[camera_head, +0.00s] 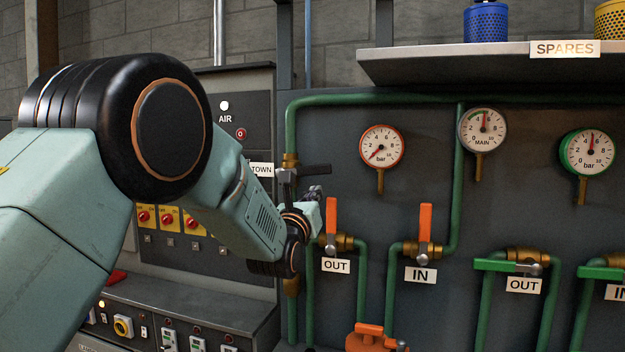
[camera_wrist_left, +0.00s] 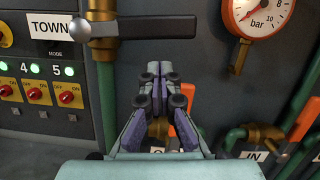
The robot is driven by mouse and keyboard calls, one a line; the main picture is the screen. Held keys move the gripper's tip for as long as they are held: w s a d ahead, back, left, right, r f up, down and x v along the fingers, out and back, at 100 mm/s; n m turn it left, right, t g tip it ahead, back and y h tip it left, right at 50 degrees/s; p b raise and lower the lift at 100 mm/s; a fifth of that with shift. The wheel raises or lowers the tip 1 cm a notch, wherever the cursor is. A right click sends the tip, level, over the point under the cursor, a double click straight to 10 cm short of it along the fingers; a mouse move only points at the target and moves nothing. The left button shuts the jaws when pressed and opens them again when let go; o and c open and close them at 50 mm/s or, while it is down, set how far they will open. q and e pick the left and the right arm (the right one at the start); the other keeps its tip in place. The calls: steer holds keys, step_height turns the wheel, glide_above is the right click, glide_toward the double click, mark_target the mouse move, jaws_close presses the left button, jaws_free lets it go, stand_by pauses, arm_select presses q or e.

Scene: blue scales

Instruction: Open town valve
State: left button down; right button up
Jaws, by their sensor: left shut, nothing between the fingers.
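The town valve has a dark lever (camera_head: 314,170) that lies horizontally, pointing right from the brass fitting on a green pipe. In the left wrist view the lever (camera_wrist_left: 158,27) crosses the top, with a round silver pivot at its left end beside the white TOWN label (camera_wrist_left: 50,27). The label (camera_head: 262,170) also shows in the head view. My left gripper (camera_head: 315,192) is shut and empty just below the lever. In the left wrist view its fingertips (camera_wrist_left: 161,70) point up under the lever, with a visible gap in the picture. My right gripper is out of view.
Orange OUT lever (camera_head: 331,216) and orange IN lever (camera_head: 425,223) stand upright close to the right of my gripper. A red-rimmed gauge (camera_head: 382,147) hangs above. The SPARES shelf (camera_head: 480,62) juts out higher up. A switch panel (camera_head: 180,222) is at left, behind my arm.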

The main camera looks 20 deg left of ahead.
arm_select(q)
steer(key=shift+a+r, duration=0.2)
steer(key=shift+r, duration=0.75)
steer(key=shift+d+r+n+y+p, duration=0.1)
steer(key=shift+r+n+y+p, duration=0.3)
steer(key=shift+n, duration=0.5)
